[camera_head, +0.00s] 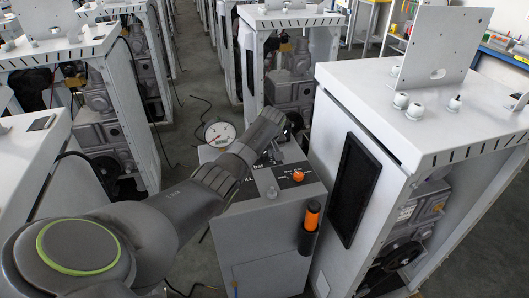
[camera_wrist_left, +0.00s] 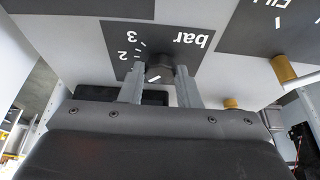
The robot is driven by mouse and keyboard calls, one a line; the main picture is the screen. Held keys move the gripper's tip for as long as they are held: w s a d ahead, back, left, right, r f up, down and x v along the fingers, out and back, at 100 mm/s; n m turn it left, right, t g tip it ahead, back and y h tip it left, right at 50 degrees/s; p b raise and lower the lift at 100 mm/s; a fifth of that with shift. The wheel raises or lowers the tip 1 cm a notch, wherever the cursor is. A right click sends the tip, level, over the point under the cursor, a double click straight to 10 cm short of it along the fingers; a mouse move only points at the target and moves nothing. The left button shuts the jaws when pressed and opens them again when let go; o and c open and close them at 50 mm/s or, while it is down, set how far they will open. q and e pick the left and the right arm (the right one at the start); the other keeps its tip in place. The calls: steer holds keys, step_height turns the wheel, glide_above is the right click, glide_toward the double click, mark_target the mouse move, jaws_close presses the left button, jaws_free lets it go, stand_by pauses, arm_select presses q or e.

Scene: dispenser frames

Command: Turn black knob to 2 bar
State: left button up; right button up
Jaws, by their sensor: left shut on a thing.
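The black knob (camera_wrist_left: 160,66) sits on a dark scale plate (camera_wrist_left: 165,37) in the left wrist view. The plate bears "bar", the digits 2 and 3 and white tick marks, upside down in this view. My left gripper (camera_wrist_left: 158,80) has its two metal fingers on either side of the knob and is shut on it. I cannot tell which mark the knob points to. In the head view my left gripper (camera_head: 270,145) is over the back of the grey dispenser's top, and the knob is hidden there. My right gripper is not in view.
A round white gauge (camera_head: 220,134) with a reddish needle stands behind my left arm. An orange knob (camera_head: 298,175) and an orange-handled tool (camera_head: 312,215) are on the dispenser (camera_head: 262,235). A white machine cabinet (camera_head: 340,165) stands close on the right.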

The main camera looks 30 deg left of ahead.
arm_select(q)
steer(key=shift+s+a+r+m+t+h+p, duration=0.1)
steer(key=shift+m+t+h+p, duration=0.1)
steer(key=shift+m+p, duration=0.45)
steer(key=shift+r+m+t+h+p, duration=0.1)
steer(key=shift+m+t+p, duration=0.1)
steer(key=shift+m+p, duration=0.45)
steer(key=shift+a+f+m+t+h+p, duration=0.1)
steer(key=shift+m+t+h+p, duration=0.25)
steer(key=shift+m+p, duration=0.55)
steer(key=m+h, duration=0.1)
steer(key=m, duration=0.1)
steer(key=shift+a+f+m, duration=0.1)
steer(key=shift+m, duration=0.2)
steer(key=shift+m+h, duration=0.35)
steer(key=shift+m, duration=0.45)
steer(key=o, duration=1)
steer(key=shift+s, duration=0.1)
